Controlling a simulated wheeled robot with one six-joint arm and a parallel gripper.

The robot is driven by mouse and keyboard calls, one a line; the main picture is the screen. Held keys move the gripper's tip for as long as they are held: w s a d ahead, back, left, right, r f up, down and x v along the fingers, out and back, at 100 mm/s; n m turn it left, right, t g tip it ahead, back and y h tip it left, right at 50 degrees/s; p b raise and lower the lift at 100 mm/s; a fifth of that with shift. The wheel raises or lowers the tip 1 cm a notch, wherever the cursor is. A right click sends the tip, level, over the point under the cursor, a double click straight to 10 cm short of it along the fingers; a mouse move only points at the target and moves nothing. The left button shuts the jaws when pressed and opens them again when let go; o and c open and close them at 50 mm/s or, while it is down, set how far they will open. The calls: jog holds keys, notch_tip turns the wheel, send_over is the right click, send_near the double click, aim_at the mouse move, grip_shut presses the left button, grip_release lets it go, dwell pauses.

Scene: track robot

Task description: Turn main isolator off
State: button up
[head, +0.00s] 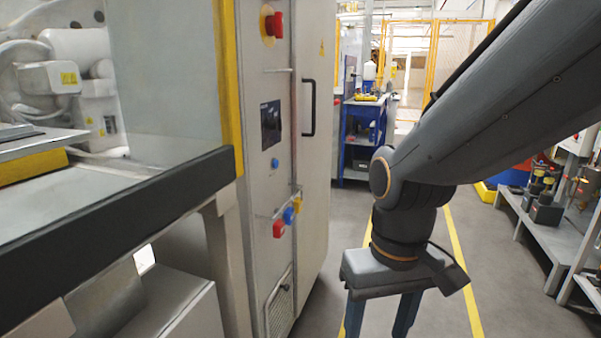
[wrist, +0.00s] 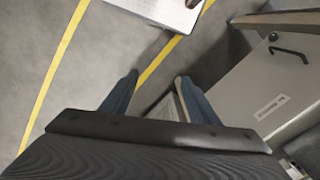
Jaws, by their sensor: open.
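The grey control cabinet (head: 312,200) stands left of centre in the head view. High on its narrow face is a red knob (head: 275,24) on a yellow base. Below it are a black panel (head: 270,124), a blue button (head: 275,163), and a row of red (head: 279,229), blue (head: 289,215) and yellow (head: 298,204) parts. I cannot tell for sure which of these is the main isolator or how it is set. My gripper (head: 380,316) points down to the right of the cabinet, open and apart from it. Its two blue fingers also show in the wrist view (wrist: 157,80), with nothing between them.
A machine bench with a dark front edge (head: 120,195) fills the lower left. A black door handle (head: 309,108) sticks out from the cabinet. A blue workbench (head: 362,135) stands behind; low shelves (head: 545,235) stand right. Yellow-lined floor (head: 465,275) is clear between.

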jog(key=d+r+m+p, duration=0.2)
jog(key=d+r+p, duration=0.5)
jog(key=p, duration=0.7)
jog(key=shift+s+d+r+m+h, duration=0.3)
jog(key=shift+d+r, duration=0.1)
jog(key=shift+r, duration=0.25)
